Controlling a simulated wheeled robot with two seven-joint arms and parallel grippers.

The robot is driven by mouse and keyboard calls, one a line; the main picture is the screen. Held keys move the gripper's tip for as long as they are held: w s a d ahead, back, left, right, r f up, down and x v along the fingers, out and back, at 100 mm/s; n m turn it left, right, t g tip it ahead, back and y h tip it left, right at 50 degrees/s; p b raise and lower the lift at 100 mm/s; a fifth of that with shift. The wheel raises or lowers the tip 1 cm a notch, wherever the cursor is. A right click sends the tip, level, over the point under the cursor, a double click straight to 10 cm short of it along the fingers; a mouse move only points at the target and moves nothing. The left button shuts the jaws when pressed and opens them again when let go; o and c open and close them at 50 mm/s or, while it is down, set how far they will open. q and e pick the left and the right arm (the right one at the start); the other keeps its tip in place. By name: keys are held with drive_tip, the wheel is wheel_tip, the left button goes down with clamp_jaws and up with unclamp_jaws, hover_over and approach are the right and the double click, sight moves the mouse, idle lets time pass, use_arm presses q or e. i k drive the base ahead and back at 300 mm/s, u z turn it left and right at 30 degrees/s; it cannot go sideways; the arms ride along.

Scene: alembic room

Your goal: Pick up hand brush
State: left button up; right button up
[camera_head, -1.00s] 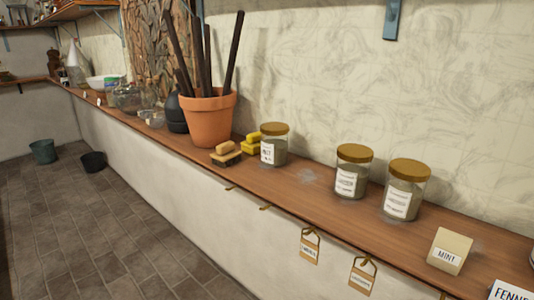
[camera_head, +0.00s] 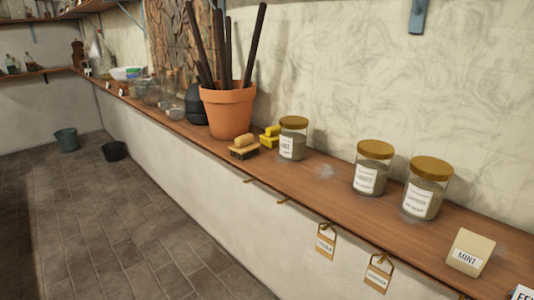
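The hand brush (camera_head: 244,147) appears to be the small one with a wooden handle and dark bristles. It lies on the wooden shelf near its front edge, in front of the terracotta pot. A yellow brush-like item (camera_head: 270,136) sits just behind it to the right, close to a labelled glass jar (camera_head: 292,141). Neither of my grippers shows in the head view.
The long wooden shelf (camera_head: 330,202) runs along the wall. The terracotta pot (camera_head: 229,112) holds several dark rods. Two more lidded jars (camera_head: 373,168) (camera_head: 427,189) and a mint card (camera_head: 468,252) stand to the right. Tags hang below the edge. The tiled floor (camera_head: 150,235) is clear in front.

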sight(245, 148)
drive_tip(key=u, duration=1.6)
drive_tip(key=i, duration=1.5)
drive_tip(key=z, duration=1.9)
